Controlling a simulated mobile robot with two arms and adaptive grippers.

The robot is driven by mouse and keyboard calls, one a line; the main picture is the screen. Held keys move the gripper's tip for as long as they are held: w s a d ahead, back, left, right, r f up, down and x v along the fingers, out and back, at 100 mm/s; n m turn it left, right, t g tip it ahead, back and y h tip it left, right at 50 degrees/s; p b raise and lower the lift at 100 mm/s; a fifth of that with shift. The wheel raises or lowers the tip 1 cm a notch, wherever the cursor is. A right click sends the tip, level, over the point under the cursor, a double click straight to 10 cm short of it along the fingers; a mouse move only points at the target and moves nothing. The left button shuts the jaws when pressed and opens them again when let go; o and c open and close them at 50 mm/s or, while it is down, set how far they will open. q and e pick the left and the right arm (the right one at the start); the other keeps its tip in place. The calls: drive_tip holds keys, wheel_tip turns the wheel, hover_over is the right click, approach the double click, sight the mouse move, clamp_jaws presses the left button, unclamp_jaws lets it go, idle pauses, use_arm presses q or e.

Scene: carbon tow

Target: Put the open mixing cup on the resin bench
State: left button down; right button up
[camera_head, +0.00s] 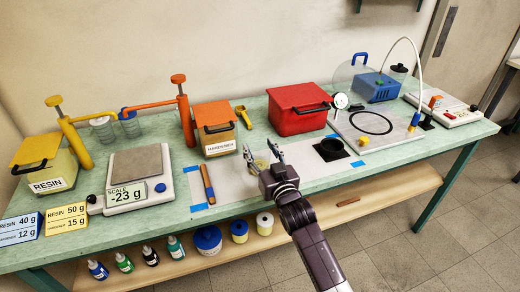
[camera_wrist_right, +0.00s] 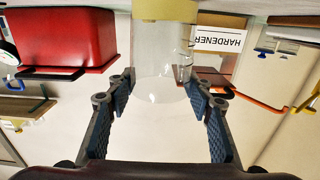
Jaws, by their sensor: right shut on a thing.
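The mixing cup (camera_wrist_right: 162,50) is a clear vessel with a pale yellow band at its bench-side end in the upside-down right wrist view. In the head view the cup (camera_head: 261,164) is small and partly hidden between my fingers. My right gripper (camera_head: 264,154) is shut on the cup, with a finger on either side; the fingers also show in the wrist view (camera_wrist_right: 160,88). The cup is over the pale mat on the green resin bench (camera_head: 340,178); I cannot tell whether it touches. My left gripper is not in view.
The scale (camera_head: 138,163) reads -23 g at left. A brown-handled tool (camera_head: 208,184) lies left of the gripper, a black holder (camera_head: 331,149) right. Behind are the hardener box (camera_head: 216,120) and red bin (camera_head: 298,108). Some bare mat surrounds the cup.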

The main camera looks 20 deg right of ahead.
drive_tip(key=shift+f, duration=0.1)
drive_tip(key=o, duration=1.3)
drive_tip(key=shift+s, duration=0.15)
drive_tip(key=s, duration=0.6)
drive_tip(key=s+b, duration=0.1)
drive_tip(key=s, duration=0.4)
drive_tip(key=shift+s+d, duration=0.2)
drive_tip(key=shift+s, duration=0.2)
